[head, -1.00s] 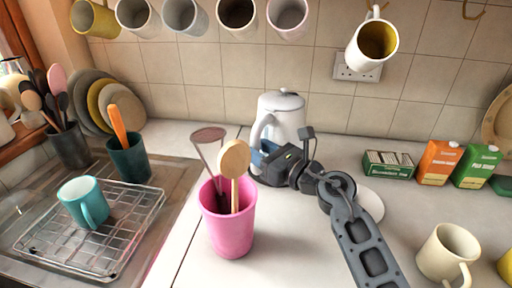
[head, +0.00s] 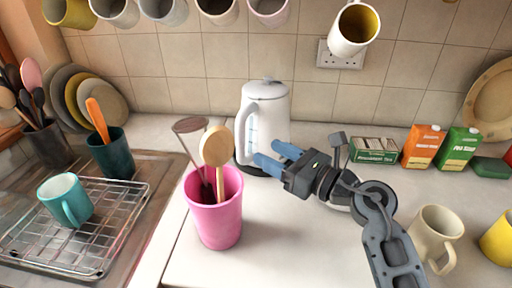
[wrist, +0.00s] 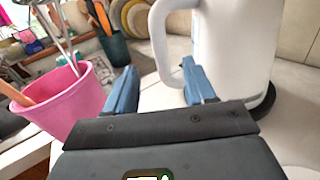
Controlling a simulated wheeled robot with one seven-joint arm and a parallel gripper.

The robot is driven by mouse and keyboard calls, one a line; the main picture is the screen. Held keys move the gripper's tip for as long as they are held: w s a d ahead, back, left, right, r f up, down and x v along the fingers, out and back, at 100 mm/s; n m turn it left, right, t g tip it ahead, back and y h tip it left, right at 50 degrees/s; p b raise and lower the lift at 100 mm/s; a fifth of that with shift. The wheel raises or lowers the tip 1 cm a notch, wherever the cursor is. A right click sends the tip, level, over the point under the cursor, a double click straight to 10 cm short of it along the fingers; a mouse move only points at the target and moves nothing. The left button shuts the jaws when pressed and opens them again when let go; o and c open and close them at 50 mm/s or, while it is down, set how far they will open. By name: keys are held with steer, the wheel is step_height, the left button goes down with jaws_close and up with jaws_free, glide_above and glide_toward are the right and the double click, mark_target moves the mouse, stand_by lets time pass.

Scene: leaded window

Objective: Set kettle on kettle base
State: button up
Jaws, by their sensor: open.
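The white kettle (head: 268,112) stands upright on the counter near the tiled wall, its handle on the left. A dark round kettle base (head: 246,166) shows under its lower edge, and the wrist view also shows this dark rim (wrist: 265,102) beneath the kettle (wrist: 235,45). The kettle looks seated on it. My gripper (head: 274,157) is open and empty, with blue fingers in front of the kettle's lower part. In the wrist view the handle (wrist: 160,45) shows beyond and between the fingertips (wrist: 160,88); contact cannot be told.
A pink cup with utensils (head: 214,215) stands close to the left of my gripper. Cartons (head: 421,147) and a cream mug (head: 436,233) are at right. Mugs hang above.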

steer(key=shift+v, duration=1.3)
steer(key=s+d+f+n+t+h, duration=0.1)
steer(key=s+d+n+h, duration=0.4)
steer(key=s, duration=1)
steer(key=s+d+f+n+t+h, duration=0.2)
steer(key=s+d+n+h, duration=0.3)
steer(key=s+n, duration=0.7)
steer(key=s+d+f+n+t+h, duration=0.1)
steer(key=s+d+f+n+h, duration=0.2)
steer(key=s, duration=1.5)
steer(key=d+n+h, duration=0.2)
steer(key=d+n, duration=0.3)
steer(key=d, duration=0.1)
steer(key=shift+s, duration=0.3)
